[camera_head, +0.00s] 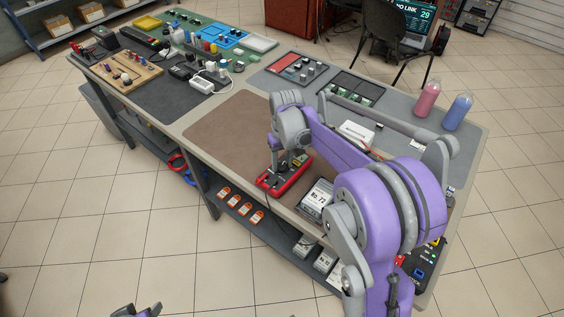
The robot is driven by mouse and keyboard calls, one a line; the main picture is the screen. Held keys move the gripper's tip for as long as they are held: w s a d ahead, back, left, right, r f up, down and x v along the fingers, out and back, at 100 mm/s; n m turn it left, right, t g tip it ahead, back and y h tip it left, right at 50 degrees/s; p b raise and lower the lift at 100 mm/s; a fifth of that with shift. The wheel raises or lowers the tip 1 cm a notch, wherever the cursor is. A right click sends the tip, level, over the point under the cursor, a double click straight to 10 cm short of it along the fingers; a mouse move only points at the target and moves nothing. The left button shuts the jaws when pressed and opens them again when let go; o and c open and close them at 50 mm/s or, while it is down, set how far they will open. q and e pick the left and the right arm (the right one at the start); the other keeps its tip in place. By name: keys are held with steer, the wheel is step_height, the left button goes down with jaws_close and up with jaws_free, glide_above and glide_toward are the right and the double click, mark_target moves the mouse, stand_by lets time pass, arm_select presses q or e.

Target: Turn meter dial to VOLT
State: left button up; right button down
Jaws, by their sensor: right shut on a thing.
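The red meter (265,184) lies on the front edge area of the brown mat. My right gripper (283,167) points down onto its face, shut on what appears to be the meter's dial. The fingers and wrist cover the dial, so its pointer and the VOLT mark cannot be read. A small dark part of my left gripper (138,311) shows at the bottom edge, far from the bench; its fingers are too cut off to judge.
A boxy device labelled No 73 (317,198) stands right of the meter. Pink (427,99) and blue (458,111) bottles stand at the back right. The brown mat (228,127) is clear left of the meter. Tools and parts crowd the bench's far left.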

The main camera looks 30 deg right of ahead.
mark_target(283, 167)
steer(key=shift+c, duration=2)
jaws_free()
step_height(283, 167, up, 11)
steer(key=shift+d+p, duration=0.25)
steer(key=shift+p, duration=0.1)
steer(key=shift+s, duration=0.1)
steer(key=s+a+f+t, duration=0.1)
steer(key=s+a+f, duration=0.1)
steer(key=s, duration=0.5)
steer(key=s+a+f+n+t+p, duration=0.1)
steer(key=s+a+t, duration=0.1)
steer(key=s+a, duration=0.3)
steer(key=s+a+f+t+p, duration=0.1)
steer(key=s+a, duration=0.3)
steer(key=s, duration=0.5)
steer(key=shift+a+f+n+t+h, duration=0.2)
steer(key=shift+f+n+t+h, duration=0.1)
steer(key=shift+f+t, duration=0.45)
